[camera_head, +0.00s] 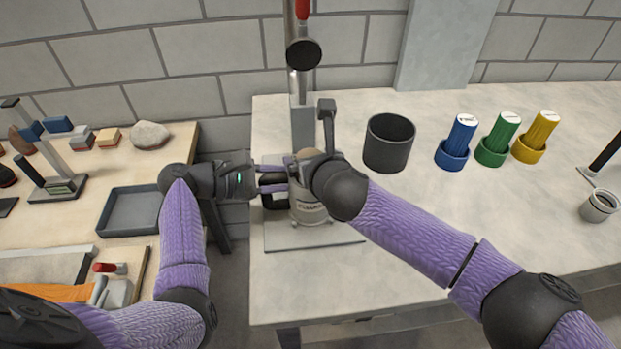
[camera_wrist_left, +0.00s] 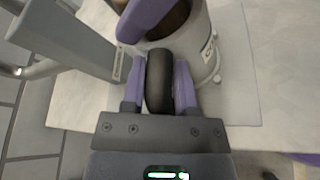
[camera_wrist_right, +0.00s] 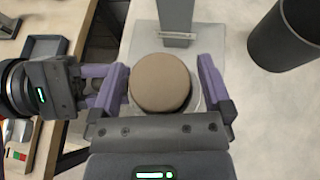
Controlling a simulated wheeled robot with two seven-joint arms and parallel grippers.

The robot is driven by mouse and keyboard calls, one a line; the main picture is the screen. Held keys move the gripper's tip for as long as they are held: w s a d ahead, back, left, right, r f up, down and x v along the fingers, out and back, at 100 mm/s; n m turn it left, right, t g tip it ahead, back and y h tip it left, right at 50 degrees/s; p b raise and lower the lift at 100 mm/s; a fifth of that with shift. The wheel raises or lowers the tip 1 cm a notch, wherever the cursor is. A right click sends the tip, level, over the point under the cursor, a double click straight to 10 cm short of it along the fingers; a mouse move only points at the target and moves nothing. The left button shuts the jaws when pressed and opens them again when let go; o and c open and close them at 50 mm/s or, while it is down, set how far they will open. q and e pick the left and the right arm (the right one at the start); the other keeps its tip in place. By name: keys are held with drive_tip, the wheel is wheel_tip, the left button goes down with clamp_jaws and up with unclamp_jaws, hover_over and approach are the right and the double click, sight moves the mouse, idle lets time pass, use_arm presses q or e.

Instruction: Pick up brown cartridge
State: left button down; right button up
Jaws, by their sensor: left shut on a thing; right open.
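The brown cartridge (camera_wrist_right: 160,86) is a round, flat-topped disc in the right wrist view, at the top of a grey metal pot (camera_head: 309,208). In the left wrist view its dark brown side (camera_wrist_left: 172,24) shows in the pot's mouth. My right gripper (camera_wrist_right: 163,70) is open above the pot, one purple finger on each side of the cartridge; I cannot tell if they touch it. My left gripper (camera_head: 272,181) is shut on the pot's black handle (camera_wrist_left: 159,82) from the left. In the head view my right wrist hides most of the cartridge.
The pot stands on a grey base plate (camera_head: 285,242) with an upright column (camera_head: 302,125) behind. A dark grey bin (camera_head: 389,143) stands to the right, then blue (camera_head: 458,142), green (camera_head: 498,139) and yellow (camera_head: 536,137) holders. A blue-grey tray (camera_head: 133,211) lies on the left table.

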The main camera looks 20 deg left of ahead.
use_arm(q)
drive_tip(key=shift+f, duration=0.15)
drive_tip(key=shift+s, duration=0.1)
use_arm(e)
clamp_jaws()
wheel_tip(320, 180, up, 18)
idle(0.4)
